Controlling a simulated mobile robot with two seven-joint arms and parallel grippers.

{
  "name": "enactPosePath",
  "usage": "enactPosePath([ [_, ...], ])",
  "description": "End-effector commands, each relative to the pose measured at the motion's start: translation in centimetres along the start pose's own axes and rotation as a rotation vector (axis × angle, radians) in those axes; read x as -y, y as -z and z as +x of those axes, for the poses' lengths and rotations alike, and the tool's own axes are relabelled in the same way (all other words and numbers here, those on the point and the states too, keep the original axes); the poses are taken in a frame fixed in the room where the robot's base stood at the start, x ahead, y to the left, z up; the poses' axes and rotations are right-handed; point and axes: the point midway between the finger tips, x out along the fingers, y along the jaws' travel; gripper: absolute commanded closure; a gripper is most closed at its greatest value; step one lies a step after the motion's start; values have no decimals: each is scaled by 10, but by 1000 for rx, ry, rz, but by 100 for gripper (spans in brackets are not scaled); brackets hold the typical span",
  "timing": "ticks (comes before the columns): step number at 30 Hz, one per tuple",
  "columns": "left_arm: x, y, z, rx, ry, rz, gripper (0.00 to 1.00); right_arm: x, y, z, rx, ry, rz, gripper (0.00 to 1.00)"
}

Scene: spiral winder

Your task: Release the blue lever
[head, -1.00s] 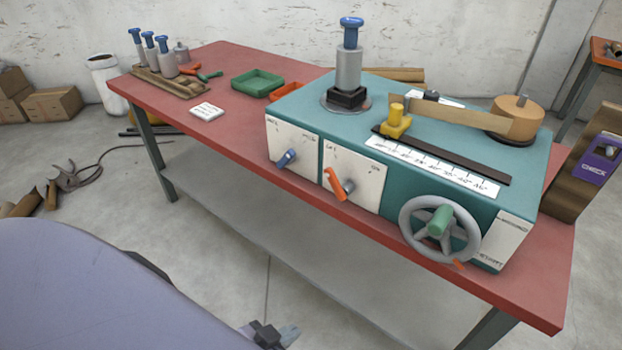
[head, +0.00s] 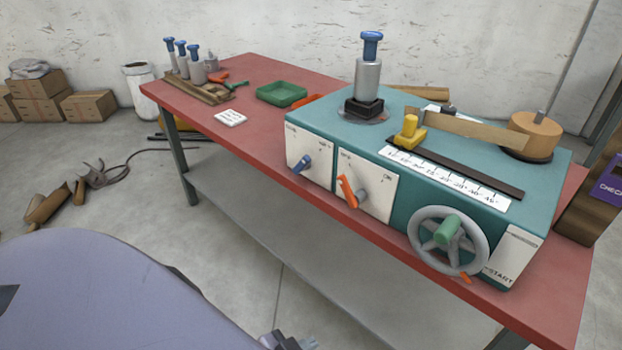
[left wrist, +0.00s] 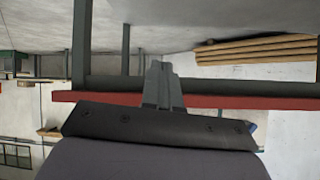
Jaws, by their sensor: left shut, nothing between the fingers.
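The blue lever (head: 302,164) sits on the left white panel (head: 310,149) on the front of the teal winder (head: 350,130). It is tilted, and no gripper touches it. My left gripper (head: 296,342) shows at the bottom edge of the head view, low in front of the table and well apart from the lever. In the left wrist view the fingers (left wrist: 158,88) are together with nothing between them. The lever cannot be made out in that view. My right gripper is not in view.
An orange lever (head: 347,190) is right of the blue one, and a grey handwheel (head: 447,240) is further right. The red table (head: 262,135) has its front edge between my gripper and the winder. Blue-topped cylinders (head: 182,60) stand at the far left.

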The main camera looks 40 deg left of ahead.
Motion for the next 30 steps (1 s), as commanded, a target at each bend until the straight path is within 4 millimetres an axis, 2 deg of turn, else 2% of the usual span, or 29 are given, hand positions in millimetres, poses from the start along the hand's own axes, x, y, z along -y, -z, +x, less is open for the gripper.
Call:
enactPosePath([
  [1,5,-5,18,-2,23,86,100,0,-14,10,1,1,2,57],
  [6,37,0,69,19,178,484,100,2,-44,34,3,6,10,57],
  [9,64,13,92,40,319,723,100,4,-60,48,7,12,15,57],
  [13,100,42,111,77,547,1003,100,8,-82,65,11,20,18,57],
  [17,132,79,114,127,818,1233,100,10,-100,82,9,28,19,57],
  [21,153,118,102,184,1100,1395,100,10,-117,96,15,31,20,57],
  [25,161,143,87,227,1292,1471,100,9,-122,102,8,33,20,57],
  [30,164,158,75,255,1408,1504,100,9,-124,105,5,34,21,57],
])
